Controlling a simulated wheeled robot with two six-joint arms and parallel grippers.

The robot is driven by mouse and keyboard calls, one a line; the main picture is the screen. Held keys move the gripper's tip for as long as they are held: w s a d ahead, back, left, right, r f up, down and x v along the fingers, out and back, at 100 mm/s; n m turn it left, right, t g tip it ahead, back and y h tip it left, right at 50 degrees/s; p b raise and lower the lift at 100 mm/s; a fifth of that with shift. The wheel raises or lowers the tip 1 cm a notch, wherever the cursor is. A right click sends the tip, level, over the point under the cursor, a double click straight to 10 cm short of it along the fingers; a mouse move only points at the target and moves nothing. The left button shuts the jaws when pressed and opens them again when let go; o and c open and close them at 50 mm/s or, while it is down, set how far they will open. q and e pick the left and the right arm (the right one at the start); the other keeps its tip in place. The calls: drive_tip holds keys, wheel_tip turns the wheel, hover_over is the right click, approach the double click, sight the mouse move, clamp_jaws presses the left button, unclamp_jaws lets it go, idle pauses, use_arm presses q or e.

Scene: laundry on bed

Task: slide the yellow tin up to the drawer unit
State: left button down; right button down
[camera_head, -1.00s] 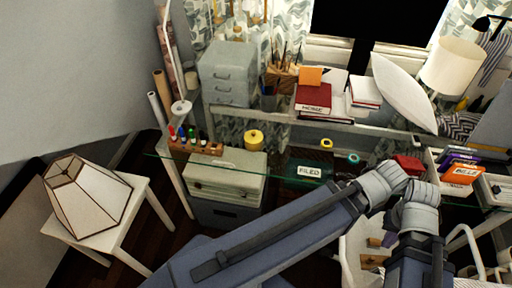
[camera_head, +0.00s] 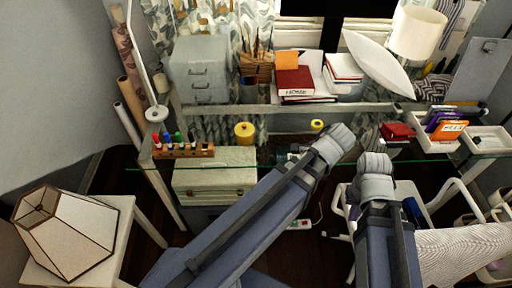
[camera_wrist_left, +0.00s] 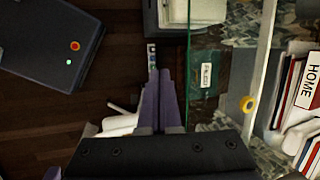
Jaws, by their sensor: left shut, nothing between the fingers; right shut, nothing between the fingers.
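The yellow tin (camera_head: 244,132) is a short round tin standing on the glass desk top in the head view. The grey drawer unit (camera_head: 203,70) stands behind it and to its left, with a gap between them. My left gripper (camera_wrist_left: 160,105) is shut and empty in the left wrist view, just outside the front glass edge; my left forearm hides it in the head view. My right gripper (camera_head: 411,209) is shut and empty, partly hidden by its arm, in front of the desk at the right. Neither gripper touches the tin.
Books (camera_head: 294,82) and a pencil holder (camera_head: 256,68) stand behind. A white chair (camera_head: 340,208) is near my right arm.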

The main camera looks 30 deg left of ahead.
sight(252, 141)
use_arm(q)
drive_tip(key=w+a+f+m+y+b, duration=0.1)
drive_tip(key=w+a+f+m+b, duration=0.2)
drive_tip(key=a, duration=0.3)
drive_tip(key=w+a+f+m+y+b, duration=0.2)
drive_tip(key=w+a+f+m+b, duration=0.1)
drive_tip(key=a+b, duration=0.3)
drive_tip(key=w+a+f+m+t+y+b, duration=0.1)
drive_tip(key=w+a+f+m+b, duration=0.2)
drive_tip(key=a, duration=0.3)
drive_tip(key=shift+w+f+m+b, duration=0.3)
drive_tip(key=shift+f+m+b, duration=0.4)
drive_tip(key=shift+b, duration=0.05)
drive_tip(key=a, duration=0.1)
drive_tip(key=w+a, duration=0.1)
drive_tip(key=a, duration=0.1)
drive_tip(key=shift+a+r, duration=0.1)
drive_tip(key=shift+r, duration=0.05)
drive_tip(key=shift+a, duration=0.55)
drive_tip(key=shift+w, duration=0.1)
drive_tip(key=w+a, duration=0.2)
drive_tip(key=a, duration=0.4)
drive_tip(key=w+a, duration=0.1)
drive_tip(key=a, duration=0.6)
drive_tip(key=w+a, duration=0.2)
drive_tip(key=a, duration=0.5)
drive_tip(key=shift+w+a, duration=0.15)
drive_tip(key=shift+w, duration=0.15)
drive_tip(key=shift+s, duration=0.1)
